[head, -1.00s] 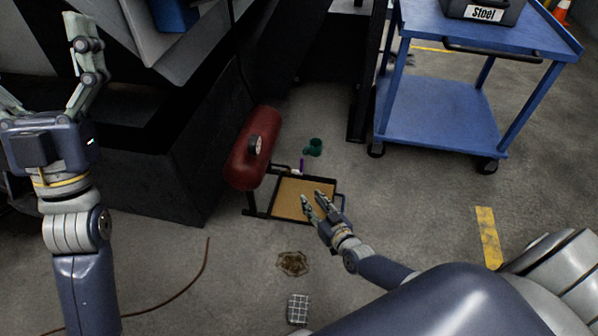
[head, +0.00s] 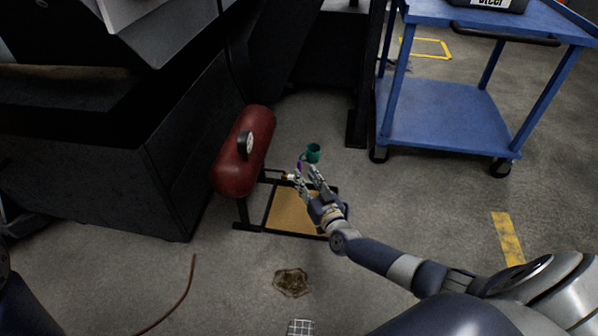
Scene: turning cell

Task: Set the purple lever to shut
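The purple lever (head: 299,165) is a small upright piece by a brass fitting (head: 289,177) on a pipe coming from the red tank (head: 244,150). My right gripper (head: 308,172) is at the lever, its fingers spread with a gap between them. The fingertips partly cover the lever, and I cannot tell whether they touch it. My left gripper is out of view; only a bit of my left arm shows at the lower left edge.
A tan board (head: 292,209) lies in the black frame below. A blue cart (head: 445,113) stands at the right. A brown stain (head: 291,282) and a brown hose (head: 181,292) lie on the open floor in front.

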